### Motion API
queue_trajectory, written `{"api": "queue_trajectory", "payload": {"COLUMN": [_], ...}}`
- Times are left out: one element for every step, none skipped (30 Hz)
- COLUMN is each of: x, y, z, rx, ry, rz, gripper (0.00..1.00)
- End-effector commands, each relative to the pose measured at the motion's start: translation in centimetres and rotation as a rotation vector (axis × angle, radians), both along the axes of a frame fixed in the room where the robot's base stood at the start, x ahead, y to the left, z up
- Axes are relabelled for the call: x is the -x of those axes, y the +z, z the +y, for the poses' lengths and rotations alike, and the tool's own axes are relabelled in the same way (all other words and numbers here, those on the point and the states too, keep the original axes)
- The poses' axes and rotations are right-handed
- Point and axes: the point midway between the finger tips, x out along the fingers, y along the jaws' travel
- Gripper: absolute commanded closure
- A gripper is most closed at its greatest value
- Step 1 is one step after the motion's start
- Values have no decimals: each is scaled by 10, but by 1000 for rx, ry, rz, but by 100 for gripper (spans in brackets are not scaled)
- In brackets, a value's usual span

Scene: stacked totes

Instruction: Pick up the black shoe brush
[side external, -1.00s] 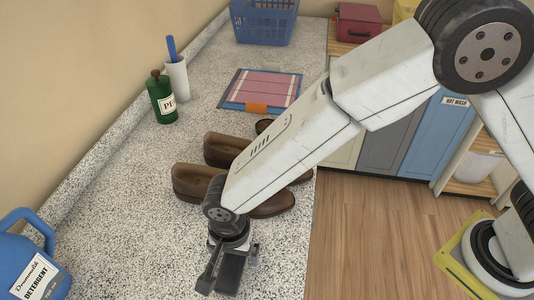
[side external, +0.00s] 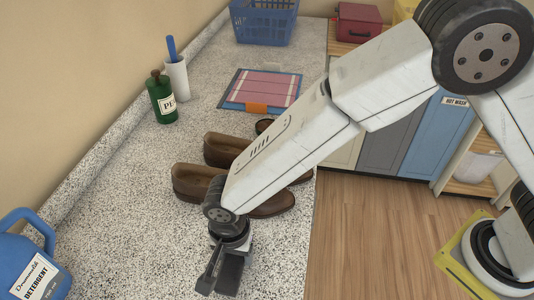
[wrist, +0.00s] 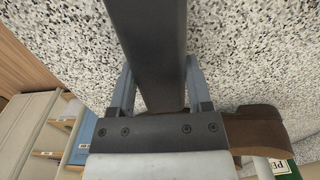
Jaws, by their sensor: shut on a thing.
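The black shoe brush (wrist: 150,40) is a long dark bar in the wrist view, running up from between the two fingers to the top edge. My gripper (wrist: 158,75) has one finger on each side of it and is shut on it. In the side external view my gripper (side external: 222,272) points down at the front of the counter, with the dark brush (side external: 231,274) between its fingers. I cannot tell whether the brush touches the counter. Part of it is hidden by the gripper.
Brown shoes (side external: 190,180) stand just behind my gripper, partly hidden by my arm. A blue detergent jug (side external: 32,262) is at front left. A green bottle (side external: 162,100) and white holder (side external: 177,78) stand by the wall. The speckled counter (side external: 130,200) between is clear.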

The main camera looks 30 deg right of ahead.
Motion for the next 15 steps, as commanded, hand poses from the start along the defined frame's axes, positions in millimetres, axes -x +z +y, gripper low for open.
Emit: {"api": "queue_trajectory", "payload": {"x": [0, 0, 0, 0, 0, 0, 0, 0, 0, 0, 0, 0, 0, -1, -1], "y": [0, 1, 1, 2, 2, 4, 5, 6, 8, 11, 13, 17, 20, 23, 28], "z": [0, 0, 0, 0, 0, 0, 0, 0, 1, 1, 1, 0, 1, 1, 1], "rx": [-1, -1, -1, -1, -1, -1, -1, -1, -1, -1, -1, -1, -1, -2, -2], "ry": [0, 0, 0, 0, 0, 0, 0, 0, 0, 0, 0, 0, 0, 0, 0], "rz": [-1, -1, -1, -1, -1, -1, -1, -1, -1, -1, -1, -1, -1, -2, -2], "gripper": [100, 100, 100, 100, 100, 100, 100, 100, 100, 100, 100, 100, 100, 100, 100]}}
